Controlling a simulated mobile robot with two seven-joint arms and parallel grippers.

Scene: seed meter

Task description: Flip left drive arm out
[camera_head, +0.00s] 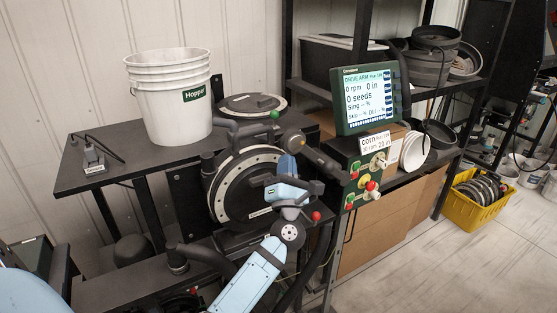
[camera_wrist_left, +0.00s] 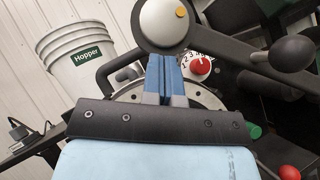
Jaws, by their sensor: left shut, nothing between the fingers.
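The seed meter (camera_head: 238,188) is a dark round disc with a pale rim on the bench. The drive arm (camera_head: 322,160) is a dark bar at its upper right, running from a round grey hub (camera_head: 292,141) down to the right. My left gripper (camera_head: 288,165) is in front of the meter, just below the hub. Its blue fingers (camera_wrist_left: 161,60) are together and empty; I cannot tell whether they touch the hub. My right gripper is out of view.
A white hopper bucket (camera_head: 172,100) stands on the shelf at the left. A monitor (camera_head: 365,98) and a control box with knobs (camera_head: 370,172) stand right of the meter. A red ball knob (camera_head: 316,216) is close to my gripper. A yellow crate (camera_head: 477,208) is on the floor.

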